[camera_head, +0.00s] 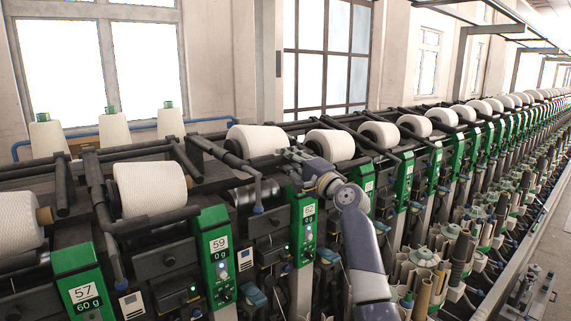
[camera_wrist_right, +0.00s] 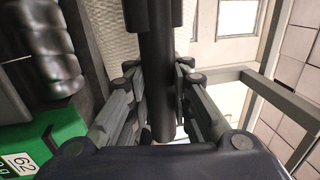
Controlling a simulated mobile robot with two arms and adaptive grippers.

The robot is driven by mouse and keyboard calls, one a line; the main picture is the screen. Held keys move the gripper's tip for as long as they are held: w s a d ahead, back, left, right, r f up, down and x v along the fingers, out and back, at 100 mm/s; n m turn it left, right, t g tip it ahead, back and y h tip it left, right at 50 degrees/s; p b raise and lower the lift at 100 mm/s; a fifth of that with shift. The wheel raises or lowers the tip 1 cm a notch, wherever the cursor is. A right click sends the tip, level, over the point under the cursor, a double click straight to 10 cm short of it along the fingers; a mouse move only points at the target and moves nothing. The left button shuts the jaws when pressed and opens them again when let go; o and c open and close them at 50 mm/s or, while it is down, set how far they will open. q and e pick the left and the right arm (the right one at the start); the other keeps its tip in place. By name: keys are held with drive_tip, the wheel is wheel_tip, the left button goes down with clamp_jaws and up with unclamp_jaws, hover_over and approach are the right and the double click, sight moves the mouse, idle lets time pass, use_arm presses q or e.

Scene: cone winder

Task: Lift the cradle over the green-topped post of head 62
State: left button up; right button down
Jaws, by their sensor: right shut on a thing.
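My right gripper (camera_head: 292,156) reaches in over the machine, at the level of the yarn packages. In the right wrist view the gripper (camera_wrist_right: 160,118) is shut on a dark round bar of the cradle (camera_wrist_right: 157,75), which runs between its fingers. A green-topped post (camera_wrist_right: 58,140) with a plate reading 62 shows at the lower left there. In the head view a green-topped post (camera_head: 303,232) stands just below the gripper; its number is too small to read surely. A white yarn package (camera_head: 330,145) sits behind the gripper, and my wrist hides part of the cradle. My left gripper is out of view.
Posts marked 57 (camera_head: 83,284) and 59 (camera_head: 215,252) stand to the left. Another white package (camera_head: 257,140) lies left of the gripper. Dark cradle arms (camera_head: 100,200) cross the machine. Several bobbins (camera_head: 425,262) crowd the front right. A grey floor strip (camera_head: 550,240) is clear.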

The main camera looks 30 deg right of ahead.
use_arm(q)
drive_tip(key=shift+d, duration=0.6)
use_arm(e)
drive_tip(key=c, duration=1.7)
unclamp_jaws()
drive_tip(key=shift+s, duration=0.1)
drive_tip(key=shift+o, duration=1.3)
drive_tip(key=shift+s+d, duration=0.1)
drive_tip(key=shift+s, duration=0.1)
drive_tip(key=shift+s+r, duration=0.2)
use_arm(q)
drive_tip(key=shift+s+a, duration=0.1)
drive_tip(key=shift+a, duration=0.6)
use_arm(e)
drive_tip(key=shift+w+f, duration=0.15)
drive_tip(key=shift+f, duration=0.1)
